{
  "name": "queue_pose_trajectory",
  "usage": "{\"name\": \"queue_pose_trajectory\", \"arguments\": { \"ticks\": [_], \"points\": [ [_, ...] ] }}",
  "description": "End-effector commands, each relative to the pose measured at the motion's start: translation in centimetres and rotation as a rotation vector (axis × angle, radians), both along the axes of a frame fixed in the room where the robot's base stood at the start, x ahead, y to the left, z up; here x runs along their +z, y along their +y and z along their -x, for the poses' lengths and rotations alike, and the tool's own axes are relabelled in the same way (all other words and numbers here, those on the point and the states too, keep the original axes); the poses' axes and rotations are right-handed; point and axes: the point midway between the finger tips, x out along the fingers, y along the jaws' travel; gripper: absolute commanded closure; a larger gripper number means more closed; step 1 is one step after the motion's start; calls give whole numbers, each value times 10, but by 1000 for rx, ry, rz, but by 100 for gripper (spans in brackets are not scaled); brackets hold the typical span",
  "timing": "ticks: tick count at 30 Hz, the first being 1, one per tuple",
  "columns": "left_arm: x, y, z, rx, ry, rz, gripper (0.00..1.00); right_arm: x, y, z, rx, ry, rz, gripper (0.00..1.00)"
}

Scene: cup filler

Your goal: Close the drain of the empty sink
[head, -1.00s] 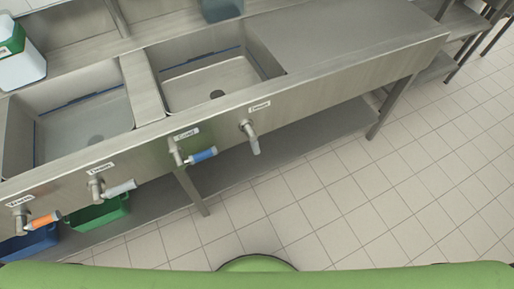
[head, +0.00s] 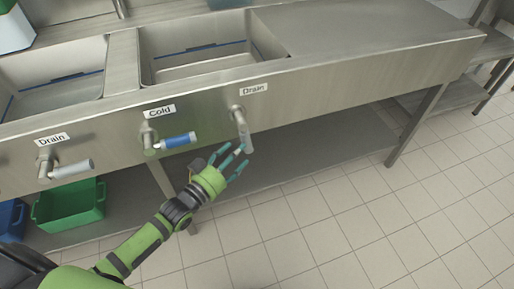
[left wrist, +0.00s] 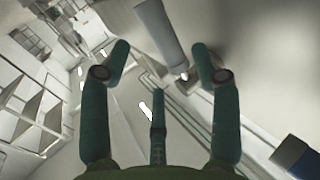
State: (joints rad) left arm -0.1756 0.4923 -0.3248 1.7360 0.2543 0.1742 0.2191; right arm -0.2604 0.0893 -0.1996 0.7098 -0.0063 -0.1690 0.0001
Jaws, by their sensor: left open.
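The right drain valve has a grey handle (head: 244,135) pointing down below its "Drain" label, on the steel front panel. The left drain valve's grey handle (head: 72,169) lies roughly level, pointing right. My left gripper (head: 234,162) is open and empty, with its fingers spread just below the right drain handle. In the left wrist view, a grey handle (left wrist: 160,32) shows between and beyond the fingertips of the open gripper (left wrist: 160,62). The right sink (head: 195,60) and left sink (head: 50,95) are partly seen; their drain holes are hidden. My right gripper is out of view.
A blue-handled "Cold" tap (head: 178,141) sits left of my gripper. Green (head: 68,207) and blue (head: 12,218) bins stand on the lower shelf at left. A table leg (head: 415,128) stands at right. The tiled floor in front is clear.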

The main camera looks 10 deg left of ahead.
Motion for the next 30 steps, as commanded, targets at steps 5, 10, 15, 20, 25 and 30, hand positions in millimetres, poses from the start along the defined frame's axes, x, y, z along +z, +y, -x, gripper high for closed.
{"name": "queue_pose_trajectory", "arguments": {
  "ticks": [5, 10, 15, 20, 25, 30],
  "points": [
    [1, -10, -26, 2, -1, 0, 37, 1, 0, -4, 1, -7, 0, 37],
    [0, -19, -48, 2, 1, 0, 37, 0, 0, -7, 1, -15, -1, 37],
    [0, -24, -58, 2, 4, -2, 37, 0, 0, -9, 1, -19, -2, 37],
    [0, -24, -59, 2, 5, -2, 37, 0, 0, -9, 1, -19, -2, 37],
    [0, -24, -59, 2, 5, -2, 65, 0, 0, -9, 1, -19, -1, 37],
    [0, -24, -59, 2, 3, -3, 100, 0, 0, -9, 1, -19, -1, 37]
  ]
}}
